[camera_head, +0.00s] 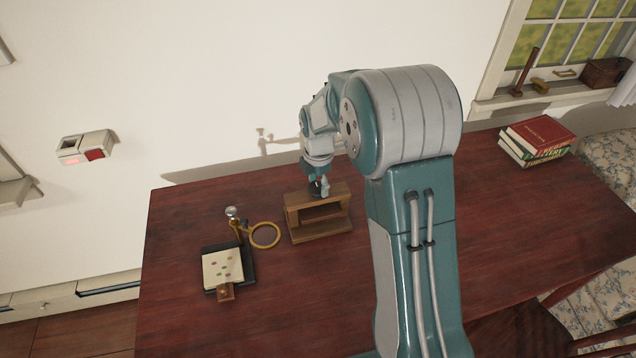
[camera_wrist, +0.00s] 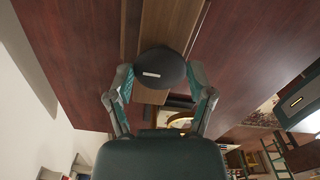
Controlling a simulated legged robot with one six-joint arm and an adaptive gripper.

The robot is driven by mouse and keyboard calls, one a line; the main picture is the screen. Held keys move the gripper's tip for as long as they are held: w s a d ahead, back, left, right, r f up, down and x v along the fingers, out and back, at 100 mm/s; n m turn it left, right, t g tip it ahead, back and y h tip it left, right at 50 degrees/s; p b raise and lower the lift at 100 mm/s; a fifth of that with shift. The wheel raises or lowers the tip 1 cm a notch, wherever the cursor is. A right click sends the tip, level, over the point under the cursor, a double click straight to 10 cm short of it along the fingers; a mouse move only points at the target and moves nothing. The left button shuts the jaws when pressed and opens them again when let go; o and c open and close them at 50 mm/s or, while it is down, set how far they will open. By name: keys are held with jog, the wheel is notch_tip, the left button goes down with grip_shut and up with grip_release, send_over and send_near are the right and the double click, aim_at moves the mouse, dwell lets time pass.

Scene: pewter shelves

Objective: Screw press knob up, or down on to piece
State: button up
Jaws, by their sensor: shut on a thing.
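A wooden press (camera_head: 320,226) stands on the dark red table, with an open space between its top beam and its base. Its dark round knob (camera_wrist: 160,68) sits above the top beam (camera_wrist: 172,18), with a small white mark on it. My gripper (camera_head: 319,188) is over the top beam, and in the wrist view its two fingers (camera_wrist: 161,84) are closed on either side of the knob. The knob's screw is hidden under it. I cannot tell whether a piece lies inside the press.
Left of the press are a brass ring (camera_head: 265,235) and a black stand with a spotted pale sheet (camera_head: 222,268); a small brown block (camera_head: 226,292) is at its front. Stacked books (camera_head: 536,141) lie at the far right. The table (camera_head: 290,305) is clear in front.

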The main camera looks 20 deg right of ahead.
aim_at(318, 186)
jog(key=shift+r, duration=0.1)
jog(key=o, duration=1.1)
notch_tip(318, 186, up, 12)
